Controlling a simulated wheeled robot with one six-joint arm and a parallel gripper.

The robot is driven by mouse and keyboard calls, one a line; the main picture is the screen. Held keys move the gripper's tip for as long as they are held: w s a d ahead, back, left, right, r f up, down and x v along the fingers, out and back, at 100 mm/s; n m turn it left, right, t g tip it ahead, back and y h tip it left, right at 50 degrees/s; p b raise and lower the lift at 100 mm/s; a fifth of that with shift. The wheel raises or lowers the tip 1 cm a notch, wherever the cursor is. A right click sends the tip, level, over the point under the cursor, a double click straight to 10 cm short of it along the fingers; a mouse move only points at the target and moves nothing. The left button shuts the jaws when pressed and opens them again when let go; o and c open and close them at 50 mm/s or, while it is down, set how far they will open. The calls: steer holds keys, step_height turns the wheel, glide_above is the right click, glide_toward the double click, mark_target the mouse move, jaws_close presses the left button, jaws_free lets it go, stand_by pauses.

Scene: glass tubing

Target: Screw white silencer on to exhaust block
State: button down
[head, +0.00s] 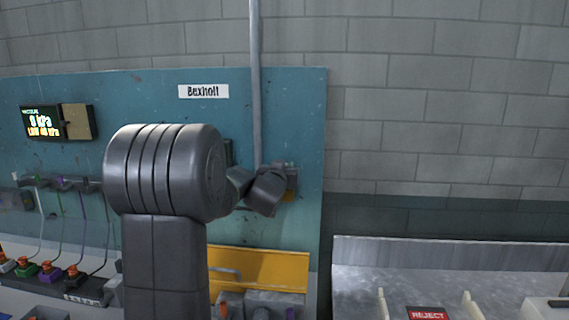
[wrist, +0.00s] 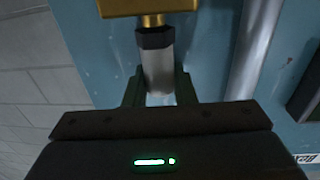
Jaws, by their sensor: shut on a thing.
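The silencer (wrist: 158,68) shows in the wrist view as a whitish-grey cylinder with a black collar at its upper end. My gripper (wrist: 158,90) is shut on its lower part, with one finger on each side. The exhaust block (wrist: 124,7) is brass-coloured, at the top edge of the wrist view and partly cut off. Its short brass neck meets the black collar, roughly in line with the silencer. How deep the thread sits cannot be seen. In the head view, my arm hides most of this spot by the teal panel's right edge.
A grey vertical pipe (head: 256,90) runs down the teal panel (head: 290,110) and passes right of the silencer in the wrist view. A pressure display (head: 42,123) is at left, above cables and connectors. A yellow panel (head: 270,268) and a reject tray (head: 365,275) are lower down.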

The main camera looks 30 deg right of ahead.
steer(key=shift+r+m+g+h+p, duration=0.1)
steer(key=shift+m+g+h+p, duration=0.8)
steer(key=shift+p, duration=1.8)
steer(key=shift+m+g+h+p, duration=0.3)
steer(key=shift+m+g+h, duration=0.5)
steer(key=shift+g, duration=0.6)
steer(key=shift+m+g, duration=0.4)
steer(key=c, duration=1.5)
jaws_free()
steer(key=o, duration=0.3)
steer(key=shift+s, duration=0.25)
steer(key=shift+w, duration=0.1)
steer(key=shift+c, duration=0.3)
